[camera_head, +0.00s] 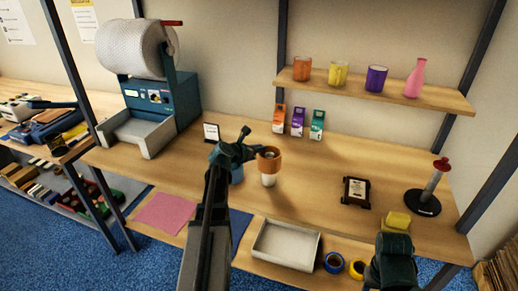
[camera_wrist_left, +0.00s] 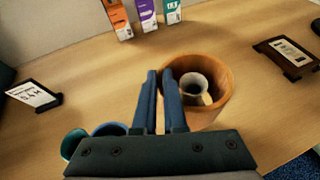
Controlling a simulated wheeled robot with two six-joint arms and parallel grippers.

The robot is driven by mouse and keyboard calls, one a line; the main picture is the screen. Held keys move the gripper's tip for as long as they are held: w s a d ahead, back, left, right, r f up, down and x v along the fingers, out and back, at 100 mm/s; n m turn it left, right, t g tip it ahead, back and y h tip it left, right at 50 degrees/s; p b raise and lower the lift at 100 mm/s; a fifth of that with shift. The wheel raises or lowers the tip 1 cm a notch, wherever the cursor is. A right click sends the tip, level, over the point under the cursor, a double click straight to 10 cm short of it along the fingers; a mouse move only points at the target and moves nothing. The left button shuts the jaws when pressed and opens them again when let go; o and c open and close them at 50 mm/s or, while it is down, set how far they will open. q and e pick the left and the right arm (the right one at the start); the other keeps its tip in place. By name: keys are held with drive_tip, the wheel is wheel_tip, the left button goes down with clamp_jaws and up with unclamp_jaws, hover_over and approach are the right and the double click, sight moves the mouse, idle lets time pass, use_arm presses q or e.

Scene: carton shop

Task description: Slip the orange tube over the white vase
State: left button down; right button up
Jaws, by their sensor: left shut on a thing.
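The orange tube (camera_head: 270,163) is in my left gripper (camera_head: 254,153), which is shut on its left wall. The tube is upright and held above the table, around the upper part of the white vase (camera_head: 268,181). The vase's lower part shows beneath it. In the left wrist view, my fingers (camera_wrist_left: 160,92) pinch the tube's wall (camera_wrist_left: 222,78), and the vase's round mouth (camera_wrist_left: 194,84) shows inside, nearer the left wall. My right gripper (camera_head: 393,249) is at the lower right, with its fingers not clearly visible.
A white tray (camera_head: 286,262), tape rolls (camera_head: 334,262), a dark framed plaque (camera_head: 356,191), a yellow block (camera_head: 397,222) and a post on a black base (camera_head: 423,209) are on the table. Small cartons (camera_head: 297,121) stand behind.

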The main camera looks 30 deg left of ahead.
use_arm(q)
drive_tip(key=shift+f+b, duration=3.9)
drive_tip(key=shift+f, duration=0.3)
drive_tip(key=c, duration=0.9)
unclamp_jaws()
drive_tip(key=shift+r, duration=0.15)
wheel_tip(320, 180, up, 10)
drive_tip(key=p, duration=1)
drive_tip(key=shift+s+f, duration=0.1)
drive_tip(key=shift+f, duration=0.1)
